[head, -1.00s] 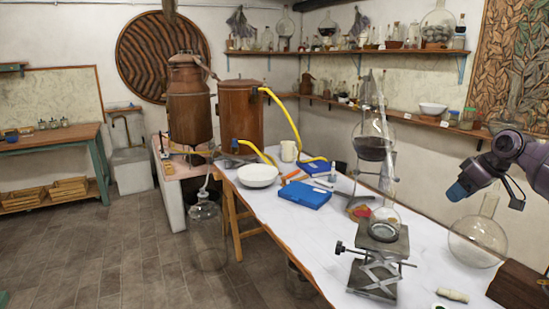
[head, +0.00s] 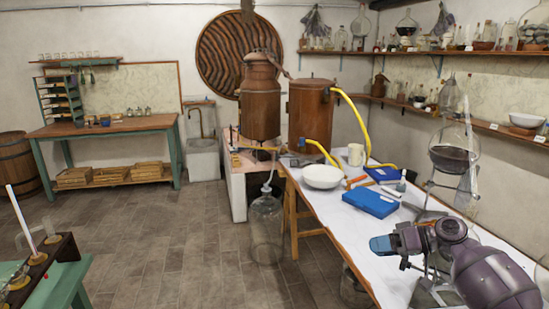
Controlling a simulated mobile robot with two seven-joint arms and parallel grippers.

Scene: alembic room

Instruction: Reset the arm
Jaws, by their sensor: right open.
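My right gripper (head: 382,245) is in the head view at the lower right, at the end of my purple and grey arm. It is open and empty, with its blue-tipped end pointing left. In the picture it lies over the white-covered table (head: 345,222), just below the blue case (head: 371,202); its height above the table is hard to judge. The arm covers part of the lab jack behind it. My left gripper is not in view.
On the table stand a white bowl (head: 322,177), a cream mug (head: 355,154) and a flask of dark liquid (head: 452,160). A copper still (head: 260,98) stands behind. A glass bottle (head: 266,228) is beside the table. The tiled floor (head: 170,230) in the middle is clear.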

